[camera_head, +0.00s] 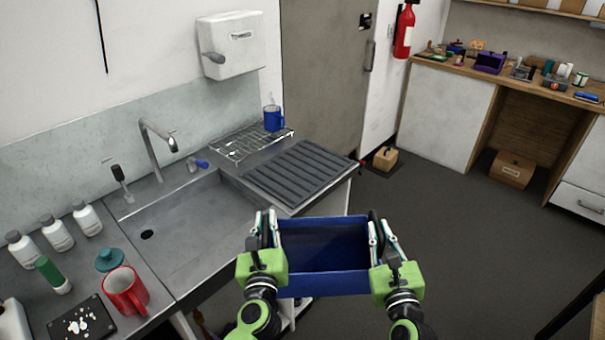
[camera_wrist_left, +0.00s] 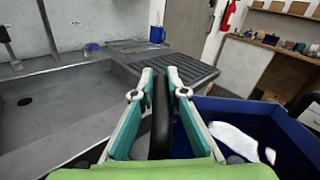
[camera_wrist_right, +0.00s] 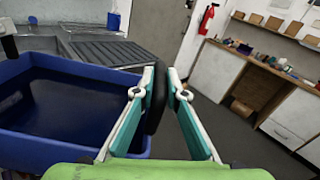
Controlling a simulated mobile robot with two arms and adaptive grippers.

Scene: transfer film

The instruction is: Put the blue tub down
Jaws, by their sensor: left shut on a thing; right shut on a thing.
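The blue tub (camera_head: 325,284) is held level between my two grippers, in front of the counter's right end. My left gripper (camera_head: 266,226) is shut on a dark handle at the tub's left side. The left wrist view shows that handle (camera_wrist_left: 161,120) between the fingers, with the tub (camera_wrist_left: 262,115) to the right. My right gripper (camera_head: 380,232) is shut on the dark handle at the tub's right side. The right wrist view shows this handle (camera_wrist_right: 155,100) between the fingers, with the tub (camera_wrist_right: 75,100) to the left. The tub's visible inside looks empty.
The steel sink (camera_head: 180,235) lies to the left, with a ridged drainboard (camera_head: 300,172) beside it. A wire rack (camera_head: 245,143) and a blue mug (camera_head: 272,118) stand behind. A red mug (camera_head: 125,291) and several bottles stand at left. Floor (camera_head: 430,220) is open at right.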

